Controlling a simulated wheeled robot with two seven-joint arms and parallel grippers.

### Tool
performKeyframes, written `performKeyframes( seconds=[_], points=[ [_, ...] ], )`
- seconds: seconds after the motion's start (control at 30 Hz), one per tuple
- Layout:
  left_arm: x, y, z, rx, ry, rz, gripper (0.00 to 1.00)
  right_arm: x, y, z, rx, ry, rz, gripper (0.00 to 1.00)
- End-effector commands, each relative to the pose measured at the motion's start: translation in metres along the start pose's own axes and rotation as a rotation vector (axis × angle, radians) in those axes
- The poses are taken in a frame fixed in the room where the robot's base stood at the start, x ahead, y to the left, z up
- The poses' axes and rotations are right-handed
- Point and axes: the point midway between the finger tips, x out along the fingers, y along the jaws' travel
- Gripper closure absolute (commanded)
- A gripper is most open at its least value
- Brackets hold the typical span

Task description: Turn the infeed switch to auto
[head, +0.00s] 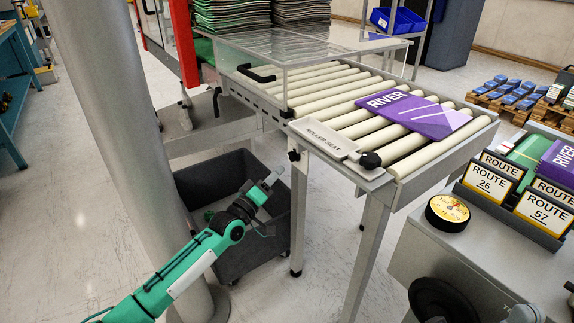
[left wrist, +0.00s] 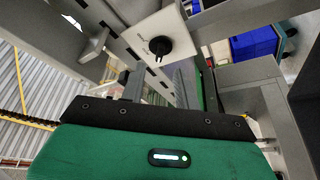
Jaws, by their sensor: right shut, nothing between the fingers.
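The switch is a black rotary knob (left wrist: 160,47) on a pale plate (left wrist: 172,22) in the left wrist view. Its handle points roughly downward in the picture. No lettering can be read on the plate. I cannot make out the switch in the head view. My left gripper (head: 268,184) is in front of the conveyor's left side, below roller height, above a grey bin. In the left wrist view its two grey fingers (left wrist: 158,88) stand apart with nothing between them, and the knob appears beyond them, not touched.
The roller conveyor (head: 318,85) carries a purple RIVER packet (head: 418,113) and a ROLLER SEAT plate (head: 322,139). A dark grey bin (head: 228,172) stands below. A thick grey column (head: 115,110) is at left. A grey table (head: 463,255) with route signs is at right.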

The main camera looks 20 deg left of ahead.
Motion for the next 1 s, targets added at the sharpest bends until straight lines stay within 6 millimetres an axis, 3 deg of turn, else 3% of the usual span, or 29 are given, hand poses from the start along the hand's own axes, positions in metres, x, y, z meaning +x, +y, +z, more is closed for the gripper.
performKeyframes(
  seconds=[0.2, 0.4, 0.83, 1.0],
  points=[
    [0.036, 0.0, 0.001, -0.001, 0.001, 0.002, 0.68, 0.001, 0.0, 0.0, -0.001, 0.024, -0.005, 1.0],
    [0.056, -0.001, 0.001, 0.0, 0.0, 0.0, 0.68, 0.003, 0.0, -0.001, -0.001, 0.037, -0.007, 1.0],
    [0.063, 0.0, 0.0, 0.0, 0.0, 0.0, 0.68, 0.006, 0.0, -0.002, -0.001, 0.049, -0.011, 1.0],
    [0.063, 0.0, 0.0, 0.001, 0.0, 0.0, 1.0, 0.006, 0.0, -0.002, -0.001, 0.049, -0.011, 1.0]
  ],
)
